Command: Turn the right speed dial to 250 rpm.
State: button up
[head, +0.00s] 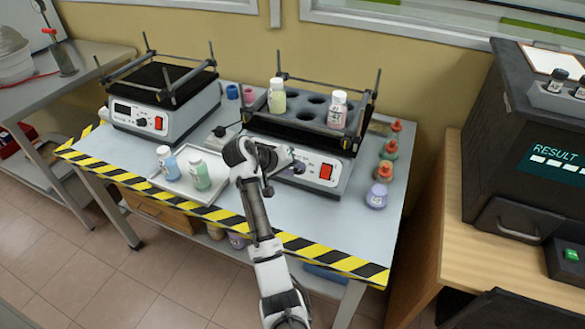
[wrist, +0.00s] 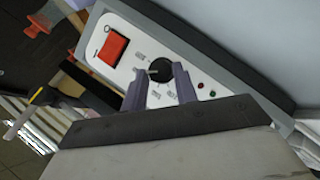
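The right shaker (head: 300,145) stands on the striped-edge bench, with a red rocker switch (head: 326,171) on its white front panel. In the wrist view that panel (wrist: 128,58) appears tilted, with the red switch (wrist: 112,48) and the black round speed dial (wrist: 160,70). The dial has a light pointer mark, but the small labels around it are too blurred to read. My gripper (head: 296,167) is at the panel, left of the switch. In the wrist view my gripper (wrist: 160,82) is open, with one finger either side of the dial and visible gaps.
The left shaker (head: 160,115) has its own red switch. A tray (head: 180,188) holds a blue and a green bottle. A yellow and a pink bottle (head: 337,110) sit in the right shaker's rack. Several small bottles (head: 377,196) line the bench's right side.

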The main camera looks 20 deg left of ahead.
jog(key=o, duration=0.4)
jog(key=shift+d, duration=0.1)
jog(key=shift+c, duration=0.2)
jog(key=v, duration=1.3)
jog(key=shift+s+a+r, duration=0.2)
jog(key=shift+a+r, duration=0.05)
jog(key=shift+r, duration=0.05)
